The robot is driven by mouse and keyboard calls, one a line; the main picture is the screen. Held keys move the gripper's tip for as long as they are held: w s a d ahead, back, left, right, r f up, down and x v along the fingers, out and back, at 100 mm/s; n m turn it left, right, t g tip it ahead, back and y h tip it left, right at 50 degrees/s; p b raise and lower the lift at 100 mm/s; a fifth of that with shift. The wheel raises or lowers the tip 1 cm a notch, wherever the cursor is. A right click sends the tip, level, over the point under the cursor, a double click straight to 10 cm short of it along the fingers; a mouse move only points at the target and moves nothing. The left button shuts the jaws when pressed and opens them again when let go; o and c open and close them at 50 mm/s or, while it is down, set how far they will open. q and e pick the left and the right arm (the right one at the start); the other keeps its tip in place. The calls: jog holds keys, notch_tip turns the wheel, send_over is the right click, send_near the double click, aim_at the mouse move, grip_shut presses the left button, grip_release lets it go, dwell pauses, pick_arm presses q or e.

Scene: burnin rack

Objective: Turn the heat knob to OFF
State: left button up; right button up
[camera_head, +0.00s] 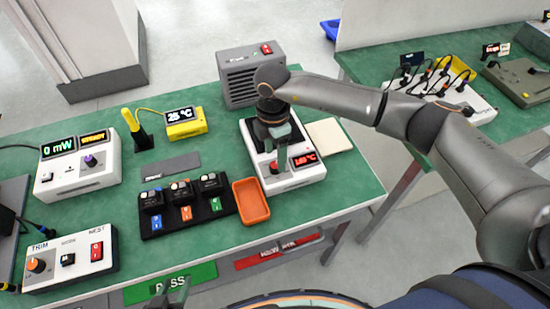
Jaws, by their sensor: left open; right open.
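The heater unit (299,178) is a white box with a dark top on the green bench, near the middle of the head view.
An orange tray (251,201) and a black rack (188,213) with several modules sit left of the unit. A grey fan box (251,75) stands behind it, a pale pad (329,136) to its right. A yellow thermometer (186,122) and white meter (78,170) stand further left.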

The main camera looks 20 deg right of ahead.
aim_at(275, 165)
jog(key=shift+s+f, duration=0.1)
jog(key=shift+f, duration=1.4)
grip_shut()
